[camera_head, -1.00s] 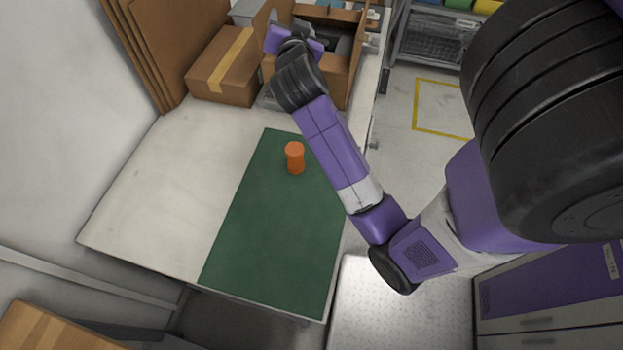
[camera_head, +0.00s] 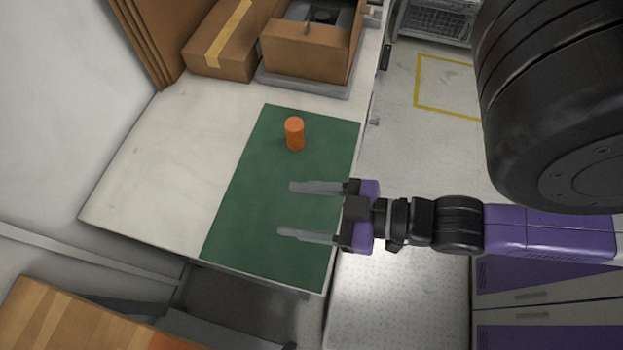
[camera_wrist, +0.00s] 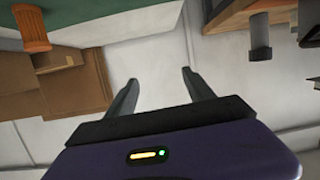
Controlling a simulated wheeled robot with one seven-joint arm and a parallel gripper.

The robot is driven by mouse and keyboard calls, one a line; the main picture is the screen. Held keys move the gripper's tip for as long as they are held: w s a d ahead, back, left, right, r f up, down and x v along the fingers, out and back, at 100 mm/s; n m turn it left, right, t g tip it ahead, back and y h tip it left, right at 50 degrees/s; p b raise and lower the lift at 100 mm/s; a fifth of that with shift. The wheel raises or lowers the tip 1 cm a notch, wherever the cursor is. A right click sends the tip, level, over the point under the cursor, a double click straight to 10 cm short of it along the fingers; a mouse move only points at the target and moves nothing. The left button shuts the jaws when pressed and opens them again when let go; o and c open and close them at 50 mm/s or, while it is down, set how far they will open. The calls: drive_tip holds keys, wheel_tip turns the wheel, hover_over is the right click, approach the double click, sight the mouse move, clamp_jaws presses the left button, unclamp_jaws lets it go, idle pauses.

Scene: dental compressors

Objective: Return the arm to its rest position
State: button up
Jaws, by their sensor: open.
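My gripper (camera_head: 287,211) is open and empty. In the head view its two grey fingers point left above the green mat (camera_head: 272,250), near the mat's right edge. My arm stretches from the right side of the picture. In the wrist view the spread fingers (camera_wrist: 158,84) have nothing between them. An orange cylinder (camera_head: 294,133) stands upright on the mat, farther back than my gripper and apart from it. It also shows at the upper left of the wrist view (camera_wrist: 33,30).
An open cardboard box (camera_head: 305,52) stands on a grey tray at the back of the white table (camera_head: 150,180). A taped box (camera_head: 228,38) is beside it. A wooden-topped surface (camera_head: 60,315) is at the lower left. The table left of the mat is clear.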

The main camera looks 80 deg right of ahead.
drive_tip(key=shift+s+a+r, duration=0.35)
drive_tip(key=shift+s+a, duration=0.2)
drive_tip(key=shift+s, duration=0.05)
drive_tip(key=shift+s+a+r, duration=0.3)
drive_tip(key=shift+s+a, duration=0.25)
idle(0.5)
